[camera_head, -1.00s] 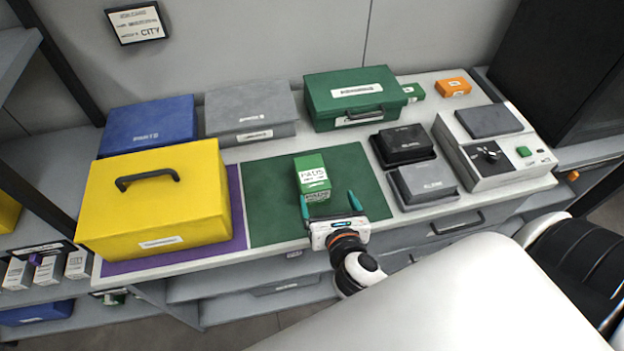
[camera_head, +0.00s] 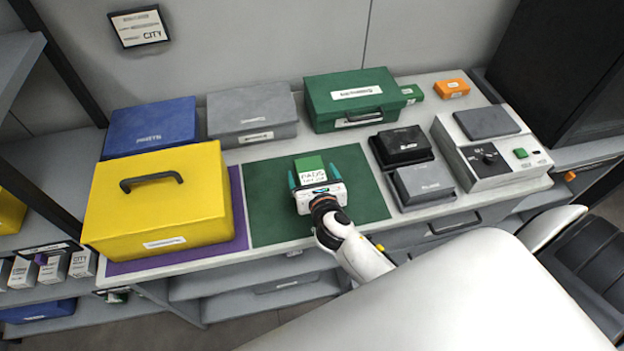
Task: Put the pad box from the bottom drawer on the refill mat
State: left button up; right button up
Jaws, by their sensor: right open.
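The pad box (camera_head: 310,167), green with a white label reading PADS, stands on the green refill mat (camera_head: 266,205). My right gripper (camera_head: 314,180) is open, with one teal finger on each side of the box. The gripper's body hides the near lower part of the box. Whether the fingers touch the box cannot be told. My left gripper is not in view. The drawers (camera_head: 285,283) under the table show only in part.
A yellow case (camera_head: 160,205) stands on a purple mat at left. Blue, grey and green cases line the back. Two small dark boxes (camera_head: 405,143) and a splicer machine (camera_head: 492,148) stand at right. The mat around the box is clear.

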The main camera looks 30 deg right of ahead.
jog(key=shift+w+d+f, duration=0.1)
jog(key=shift+w+f, duration=0.05)
jog(key=shift+w, duration=0.25)
jog(key=shift+s, duration=0.1)
jog(key=shift+c, duration=0.6)
jog(key=c, duration=1.1)
